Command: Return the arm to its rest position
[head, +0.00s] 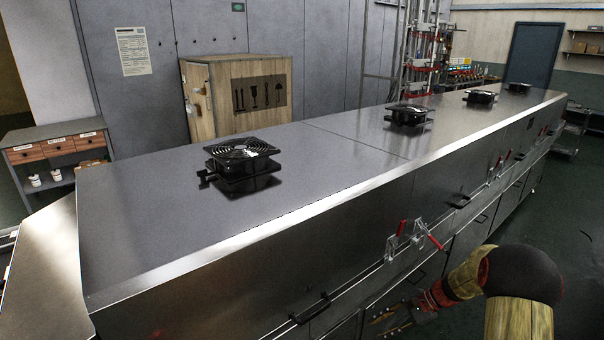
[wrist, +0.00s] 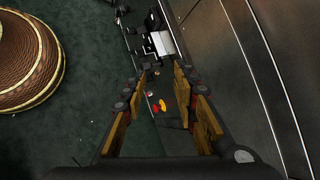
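My gripper (wrist: 159,82) shows in the wrist view with its two wood-coloured fingers apart. In the head view my gripper (head: 398,314) is low at the bottom right, beside the front side of the long steel tunnel dryer (head: 330,160). Its fingertips are hard to make out there. My arm bends at the lower right corner, below the level of the dryer's top. In the wrist view the dryer's metal side (wrist: 250,60) runs along the right, apart from the fingers.
Red-handled clamps (head: 398,240) and a black handle (head: 310,310) stick out from the dryer's front. Several black fans, one nearest (head: 242,165), stand on its top. A wooden crate (head: 240,95) and drawer bench (head: 58,150) are behind. Open floor (head: 570,210) lies at the right.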

